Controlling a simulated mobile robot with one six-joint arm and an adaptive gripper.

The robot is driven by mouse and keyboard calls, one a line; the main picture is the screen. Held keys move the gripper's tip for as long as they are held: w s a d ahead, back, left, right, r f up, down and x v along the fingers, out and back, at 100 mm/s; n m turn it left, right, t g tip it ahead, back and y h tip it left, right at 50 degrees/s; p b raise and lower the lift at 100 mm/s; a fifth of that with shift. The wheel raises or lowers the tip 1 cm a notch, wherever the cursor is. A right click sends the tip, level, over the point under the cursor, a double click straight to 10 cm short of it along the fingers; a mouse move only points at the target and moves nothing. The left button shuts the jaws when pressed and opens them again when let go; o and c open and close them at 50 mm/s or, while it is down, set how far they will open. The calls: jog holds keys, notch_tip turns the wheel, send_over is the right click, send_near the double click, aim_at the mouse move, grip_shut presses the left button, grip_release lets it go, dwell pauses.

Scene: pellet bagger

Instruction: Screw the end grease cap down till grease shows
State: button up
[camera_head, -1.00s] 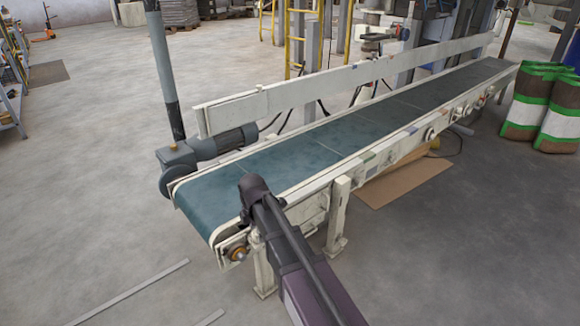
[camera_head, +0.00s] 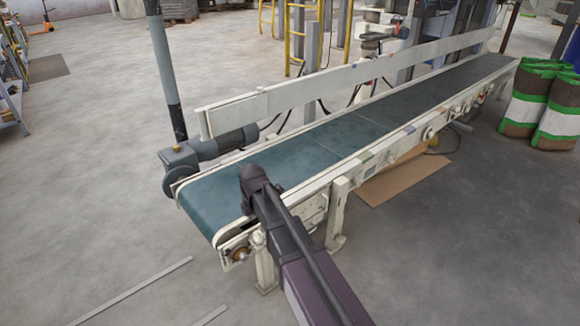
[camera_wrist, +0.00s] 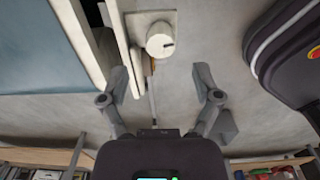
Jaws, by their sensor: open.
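In the wrist view, a pale round cap (camera_wrist: 160,41) with a short dark mark on its face sits on a square light plate (camera_wrist: 137,22) beside the conveyor frame. My gripper (camera_wrist: 161,78) is open, its fingers spread wide and empty. The cap lies beyond the fingertips, between their lines, and is not touched. No grease shows on it. In the head view, a brass-coloured round fitting (camera_head: 239,255) shows at the near end of the conveyor; I cannot tell if it is the same part. My gripper is hidden there behind my arm.
The conveyor belt (camera_head: 310,151) runs away to the upper right. A grey motor (camera_head: 228,140) stands at its far near-end corner, with a support leg (camera_head: 337,212) under the near side. A dark rounded case (camera_wrist: 285,50) fills the wrist view's right side. Bags stand far right.

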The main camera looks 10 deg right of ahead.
aim_at(258, 233)
jog(key=s+d+r+m+p, duration=0.2)
jog(key=d+r+m+p, duration=0.3)
jog(key=r+p, duration=0.6)
jog(key=s+d+r+m+p, duration=0.3)
jog(key=d+r+m+p, duration=0.2)
jog(key=r+p, duration=0.6)
jog(key=shift+r+m, duration=0.3)
jog(key=shift+m, duration=0.3)
jog(key=shift+s, duration=0.15)
dwell(0.6)
jog(key=s+d+m, duration=0.8)
jog(key=d+m, duration=0.2)
jog(key=m, duration=0.4)
notch_tip(258, 233, up, 17)
jog(key=p, duration=1.7)
jog(key=shift+a, duration=0.25)
